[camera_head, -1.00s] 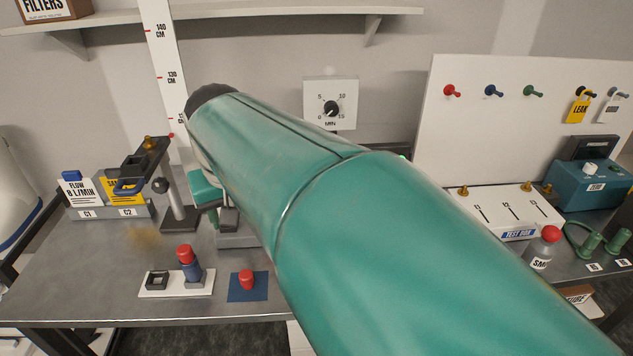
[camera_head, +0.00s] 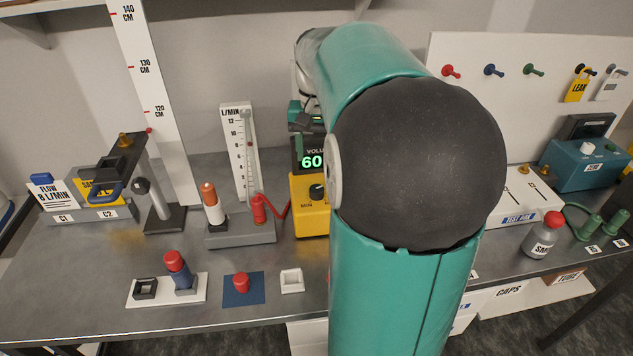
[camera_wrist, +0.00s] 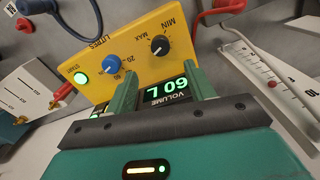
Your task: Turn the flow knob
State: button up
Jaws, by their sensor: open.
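The yellow pump box (camera_head: 308,218) stands mid-bench, partly hidden by my arm. Its black knob (camera_head: 316,192) is marked MIN and, in the wrist view, MAX. The wrist view shows this black knob (camera_wrist: 160,45), a blue knob (camera_wrist: 112,65) by the word LITRES, a lit green START button (camera_wrist: 81,79) and a green display (camera_wrist: 167,90) reading 60 L. No label saying flow is legible on either knob. My gripper (camera_wrist: 161,70) is open, its fingers apart over the box near the display, with both knobs beyond the tips. Nothing is between the fingers.
A white L/MIN flow meter (camera_head: 240,150) stands left of the box, with a red hose fitting (camera_head: 259,209) close by. A tall height scale (camera_head: 150,100) and a card holder (camera_head: 75,216) are further left. A test box (camera_head: 520,200) is at right.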

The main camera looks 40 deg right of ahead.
aim_at(316, 188)
notch_tip(316, 188, down, 10)
jog(key=shift+w+f, duration=0.1)
jog(key=shift+f, duration=0.05)
jog(key=shift+c, duration=0.2)
jog(key=c, duration=0.9)
jog(key=shift+c, duration=0.2)
